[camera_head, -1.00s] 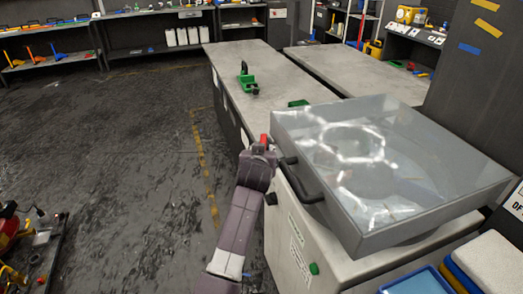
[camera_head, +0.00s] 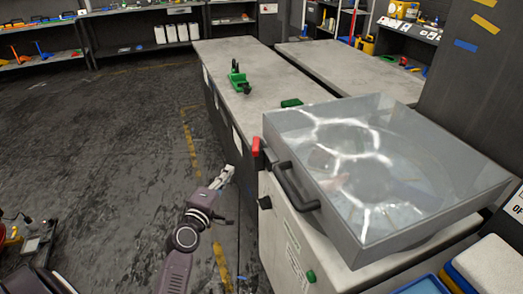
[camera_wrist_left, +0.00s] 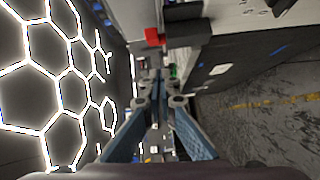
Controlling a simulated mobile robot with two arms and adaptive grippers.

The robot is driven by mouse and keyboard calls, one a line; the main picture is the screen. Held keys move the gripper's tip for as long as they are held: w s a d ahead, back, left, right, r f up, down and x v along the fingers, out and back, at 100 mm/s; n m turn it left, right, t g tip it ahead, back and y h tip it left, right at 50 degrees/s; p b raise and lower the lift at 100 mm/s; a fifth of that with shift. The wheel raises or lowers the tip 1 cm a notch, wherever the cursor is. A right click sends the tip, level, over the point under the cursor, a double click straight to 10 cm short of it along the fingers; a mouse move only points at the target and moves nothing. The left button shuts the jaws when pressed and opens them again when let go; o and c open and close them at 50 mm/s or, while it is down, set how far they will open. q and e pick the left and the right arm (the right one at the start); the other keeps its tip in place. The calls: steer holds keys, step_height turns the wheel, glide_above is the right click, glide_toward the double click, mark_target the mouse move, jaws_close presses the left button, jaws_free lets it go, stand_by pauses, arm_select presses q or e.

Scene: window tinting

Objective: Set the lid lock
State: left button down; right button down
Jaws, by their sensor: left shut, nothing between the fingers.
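The red lid lock (camera_head: 256,146) sits at the far left corner of the machine, beside the clear-topped grey lid (camera_head: 360,235). It stands roughly upright and also shows in the left wrist view (camera_wrist_left: 153,37). The lid lies down over the pale machine body (camera_head: 285,235), with its black handle (camera_head: 293,187) on the left side. My left gripper (camera_head: 228,172) is shut and empty, left of and lower than the red lock and apart from it. In the left wrist view its fingertips (camera_wrist_left: 160,82) are together. My right gripper is out of view.
A green button (camera_head: 311,276) and a small black knob (camera_head: 265,202) are on the machine's side. A grey bench (camera_head: 265,75) with a green tool (camera_head: 238,80) extends beyond the machine. A blue tray (camera_head: 425,286) is at the lower right. The floor on the left is mostly clear.

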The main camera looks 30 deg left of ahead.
mark_target(257, 154)
arm_select(q)
steer(key=w+n+p, duration=0.1)
steer(key=w, duration=0.9)
steer(key=shift+w+r+y+p, duration=0.3)
steer(key=shift+y, duration=0.1)
steer(key=shift+d, duration=0.45)
steer(key=shift+w+d, duration=0.25)
steer(key=shift+d, duration=0.5)
steer(key=shift+w+d, duration=0.25)
steer(key=shift+d, duration=0.6)
